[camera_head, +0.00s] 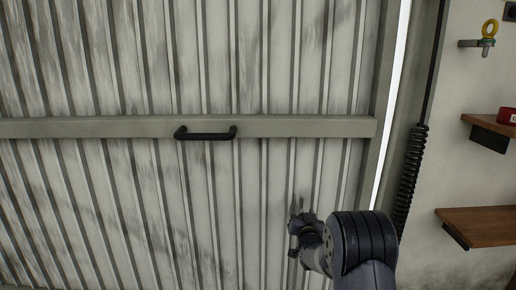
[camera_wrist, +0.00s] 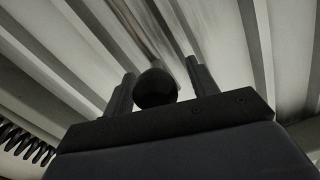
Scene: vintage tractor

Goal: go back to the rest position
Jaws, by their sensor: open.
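My gripper (camera_head: 301,226) is at the lower right of the head view, in front of the ribbed grey door (camera_head: 90,190). It is below and to the right of the door's black handle (camera_head: 205,136) and apart from it. In the wrist view my gripper (camera_wrist: 157,74) has its two dark fingers spread apart, with pale door ribs beyond. A dark round shape (camera_wrist: 156,89) shows between the fingers; I cannot tell what it is or whether it touches them.
A grey crossbar (camera_head: 80,128) spans the door. A black coiled cord (camera_head: 410,175) hangs right of the door's bright edge gap. Two wooden shelves (camera_head: 485,222) stick out at the right, with a red item (camera_head: 507,115) on the upper one. A yellow-ringed hook (camera_head: 488,30) hangs above.

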